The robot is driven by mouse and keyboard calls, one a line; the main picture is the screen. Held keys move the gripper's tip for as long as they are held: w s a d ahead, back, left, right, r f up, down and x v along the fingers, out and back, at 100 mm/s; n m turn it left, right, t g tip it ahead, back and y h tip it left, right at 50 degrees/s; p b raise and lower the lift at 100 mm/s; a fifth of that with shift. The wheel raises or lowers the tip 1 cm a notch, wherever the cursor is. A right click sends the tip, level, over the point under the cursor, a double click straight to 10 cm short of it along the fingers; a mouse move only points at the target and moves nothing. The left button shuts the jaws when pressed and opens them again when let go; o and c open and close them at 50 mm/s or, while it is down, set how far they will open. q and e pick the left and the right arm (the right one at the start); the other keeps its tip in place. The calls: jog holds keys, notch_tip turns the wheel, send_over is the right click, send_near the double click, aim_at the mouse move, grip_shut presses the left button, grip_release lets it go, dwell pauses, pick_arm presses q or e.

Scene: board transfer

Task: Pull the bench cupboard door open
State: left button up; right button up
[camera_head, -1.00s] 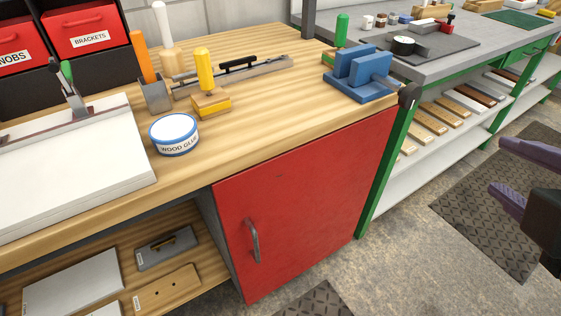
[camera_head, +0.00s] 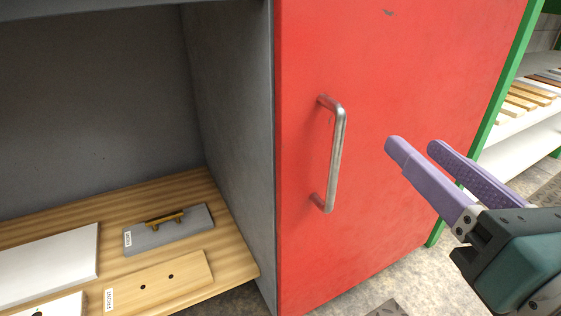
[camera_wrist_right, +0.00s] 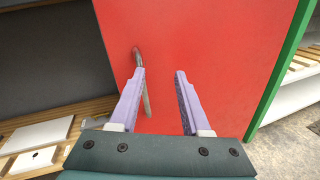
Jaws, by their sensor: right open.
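The red cupboard door (camera_head: 400,90) is closed and fills the middle of the head view. Its vertical grey metal bar handle (camera_head: 337,155) is near the door's left edge. My right gripper (camera_head: 412,145) is open and empty, its purple fingers pointing at the door, to the right of the handle and apart from it. In the right wrist view the door (camera_wrist_right: 200,40) is straight ahead. There the handle (camera_wrist_right: 137,57) shows by the left finger, which partly hides it, not between the fingers (camera_wrist_right: 160,72). My left gripper is out of view.
Left of the door is an open bay with a wooden shelf (camera_head: 150,227). A green-framed bench (camera_head: 505,90) stands to the right.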

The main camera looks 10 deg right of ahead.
aim_at(339, 156)
jog(key=a+f+n+y+b, duration=0.2)
jog(key=a+f+n+b, duration=0.1)
jog(key=f, duration=0.3)
pick_arm(q)
jog(key=f, duration=0.2)
jog(key=a+f+p, duration=0.1)
jog(key=f, duration=0.1)
jog(key=shift+w+f, duration=0.15)
jog(key=shift+f, duration=0.05)
pick_arm(e)
jog(key=w, duration=0.3)
jog(key=w+a, duration=0.1)
jog(key=w, duration=0.6)
jog(key=shift+w+a+r, duration=0.2)
jog(key=shift+a+r, duration=0.05)
jog(key=shift+a, duration=0.1)
grip_shut()
